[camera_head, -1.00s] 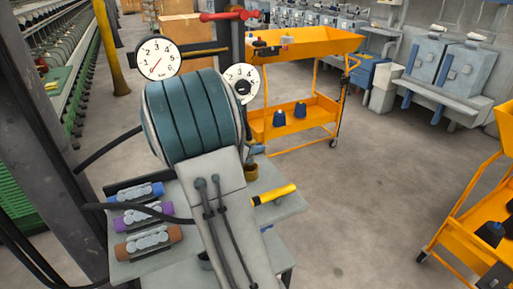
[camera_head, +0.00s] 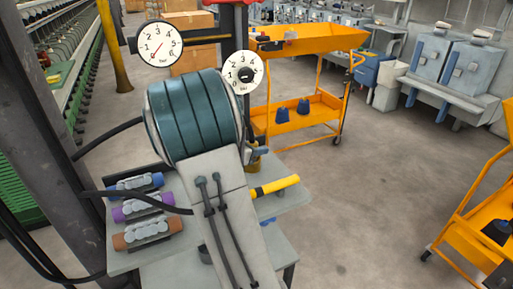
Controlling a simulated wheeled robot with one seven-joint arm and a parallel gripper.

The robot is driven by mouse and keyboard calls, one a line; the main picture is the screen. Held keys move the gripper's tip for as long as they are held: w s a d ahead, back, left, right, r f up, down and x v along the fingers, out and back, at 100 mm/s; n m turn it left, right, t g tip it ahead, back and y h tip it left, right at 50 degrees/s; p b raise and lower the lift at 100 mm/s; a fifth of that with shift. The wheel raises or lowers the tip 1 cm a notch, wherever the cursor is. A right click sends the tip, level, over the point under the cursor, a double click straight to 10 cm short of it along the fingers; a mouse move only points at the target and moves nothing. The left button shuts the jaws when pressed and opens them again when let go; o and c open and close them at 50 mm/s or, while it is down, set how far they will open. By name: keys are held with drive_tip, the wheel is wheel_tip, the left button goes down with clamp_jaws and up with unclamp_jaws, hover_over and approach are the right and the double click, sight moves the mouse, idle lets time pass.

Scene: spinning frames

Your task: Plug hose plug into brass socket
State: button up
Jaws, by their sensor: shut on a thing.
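My arm, with its teal ribbed joint and pale grey link, fills the middle of the head view and hides the space behind it. I cannot make out my gripper or a hose plug in it. A small brass-coloured piece (camera_head: 252,164) shows at the right edge of my arm, with a grey-blue part above it. I cannot tell whether it is the brass socket. A black hose (camera_head: 165,206) runs from the left over the grey bench (camera_head: 122,262) and passes behind my arm.
Blue (camera_head: 136,182), purple (camera_head: 142,207) and orange (camera_head: 148,233) cylinders lie on the bench's left side. A yellow-and-black cylinder (camera_head: 275,187) lies at its right. Two dial gauges (camera_head: 160,44) stand behind. A dark post (camera_head: 60,120) is close at left. Orange carts (camera_head: 318,38) stand right; floor between is clear.

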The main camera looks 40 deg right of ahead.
drive_tip(key=shift+f, duration=0.3)
idle(0.5)
drive_tip(key=o, duration=1.1)
drive_tip(key=v, duration=1.3)
drive_tip(key=shift+a+b, duration=0.35)
drive_tip(key=shift+b, duration=0.05)
drive_tip(key=shift+r, duration=0.1)
